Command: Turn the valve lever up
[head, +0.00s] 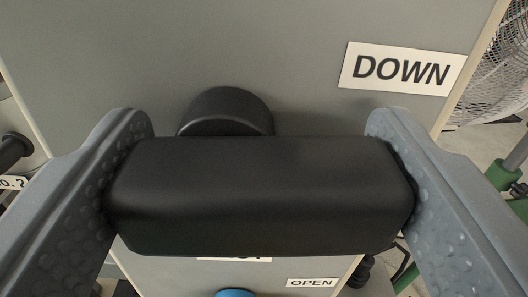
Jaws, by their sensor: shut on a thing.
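The valve lever (262,195) is a thick black bar with rounded edges, lying level across the middle of the head view. A round black hub (226,112) shows just above and behind it, partly hidden by the bar. My gripper (258,165) has one grey, dimpled finger at each end of the bar. Both fingers touch the bar's ends, and the gripper is shut on it. The bar hides much of the panel behind it.
The grey panel (200,50) fills the back, with a white DOWN label (402,69) at upper right. Below the lever are an OPEN label (312,283), a partly hidden label and a blue part (234,293). A wire-mesh guard (503,60) and green-and-grey parts stand at right.

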